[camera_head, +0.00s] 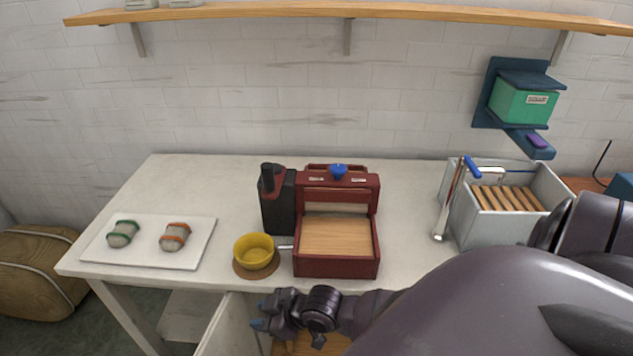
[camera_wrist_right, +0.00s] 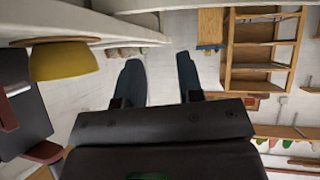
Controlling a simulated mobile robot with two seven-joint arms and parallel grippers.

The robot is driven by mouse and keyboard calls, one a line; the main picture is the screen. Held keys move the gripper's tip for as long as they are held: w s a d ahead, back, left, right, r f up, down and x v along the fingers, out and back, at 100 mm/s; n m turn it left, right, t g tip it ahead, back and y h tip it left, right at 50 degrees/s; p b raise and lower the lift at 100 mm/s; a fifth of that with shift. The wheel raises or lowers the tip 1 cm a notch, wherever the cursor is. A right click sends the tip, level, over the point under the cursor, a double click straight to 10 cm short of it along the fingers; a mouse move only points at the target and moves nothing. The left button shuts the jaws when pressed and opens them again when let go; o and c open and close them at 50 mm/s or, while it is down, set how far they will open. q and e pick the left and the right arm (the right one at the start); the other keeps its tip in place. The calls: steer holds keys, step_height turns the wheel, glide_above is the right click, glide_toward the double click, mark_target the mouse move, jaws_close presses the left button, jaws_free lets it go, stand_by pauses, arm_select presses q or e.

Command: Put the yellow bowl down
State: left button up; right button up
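The yellow bowl (camera_head: 254,251) stands upright on a round brown mat (camera_head: 241,272) near the front edge of the white table. It also shows at the left of the right wrist view (camera_wrist_right: 62,63), outside the fingers. My right gripper (camera_head: 261,314) is in front of the table's front edge, just below the bowl in the head view and apart from it. In the right wrist view its two fingers (camera_wrist_right: 160,78) are spread with nothing between them. My left gripper is not in view.
A red machine (camera_head: 336,267) with a wooden bed stands right of the bowl, beside a black unit (camera_head: 278,202). A white board (camera_head: 146,258) with two wool skeins lies at left. A grey crate (camera_head: 472,228) stands at right. Table between board and bowl is clear.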

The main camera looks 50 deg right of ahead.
steer(key=s+d+f+m+t+h, duration=0.2)
steer(key=s+d+m+h, duration=0.3)
steer(key=s, duration=0.5)
steer(key=shift+s+d+f+m, duration=0.25)
steer(key=shift+d+f+m, duration=0.1)
steer(key=shift+f+m, duration=0.2)
steer(key=shift+s, duration=0.15)
